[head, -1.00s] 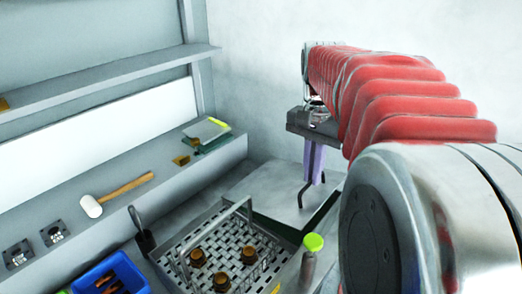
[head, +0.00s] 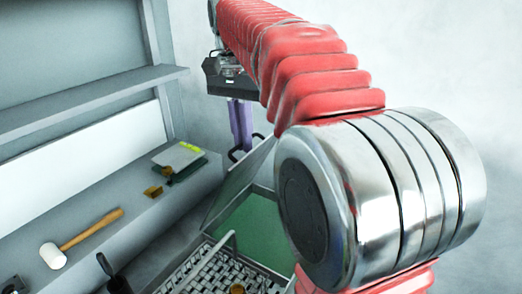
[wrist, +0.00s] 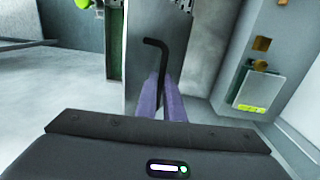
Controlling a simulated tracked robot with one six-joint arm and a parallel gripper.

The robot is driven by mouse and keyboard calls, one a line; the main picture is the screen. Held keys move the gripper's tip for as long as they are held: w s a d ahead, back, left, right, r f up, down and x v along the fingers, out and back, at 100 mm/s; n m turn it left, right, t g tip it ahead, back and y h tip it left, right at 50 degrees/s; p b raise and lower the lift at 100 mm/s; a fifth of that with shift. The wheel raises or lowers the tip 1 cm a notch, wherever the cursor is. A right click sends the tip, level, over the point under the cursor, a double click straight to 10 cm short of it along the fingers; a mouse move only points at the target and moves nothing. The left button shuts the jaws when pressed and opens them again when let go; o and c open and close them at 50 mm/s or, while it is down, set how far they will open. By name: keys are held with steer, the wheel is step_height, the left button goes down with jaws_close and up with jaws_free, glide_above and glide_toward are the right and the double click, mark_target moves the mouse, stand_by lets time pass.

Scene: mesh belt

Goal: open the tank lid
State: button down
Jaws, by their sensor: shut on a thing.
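The grey tank lid (head: 238,182) stands tilted up in the head view, with the tank's green inside (head: 248,232) showing below it. My gripper (head: 241,140) has purple fingers shut on the lid's black bent handle (head: 258,137). In the wrist view, my gripper (wrist: 162,98) holds the handle (wrist: 156,44) between its fingers, with the grey lid (wrist: 143,75) behind it. My arm hides the right part of the tank in the head view.
A wire basket (head: 222,262) with a brown part in it stands in front of the tank. A mallet (head: 84,238), a clipboard (head: 179,157) and small brown blocks lie on the left ledge. A shelf (head: 90,98) runs above it.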

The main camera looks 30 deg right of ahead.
steer(key=w+a+f, duration=0.1)
steer(key=w+a, duration=0.2)
steer(key=w, duration=0.4)
steer(key=w+a, duration=0.4)
steer(key=w, duration=0.3)
steer(key=shift+w+a+f, duration=0.25)
steer(key=shift+w+f, duration=0.05)
steer(key=shift+f, duration=0.05)
steer(key=shift+a, duration=0.1)
steer(key=shift+f, duration=0.1)
steer(key=c, duration=2.2)
jaws_free()
steer(key=shift+a, duration=0.1)
steer(key=shift+o, duration=0.9)
steer(key=shift+w+f, duration=0.1)
steer(key=shift+w, duration=0.1)
steer(key=shift+o, duration=0.6)
steer(key=shift+w, duration=0.1)
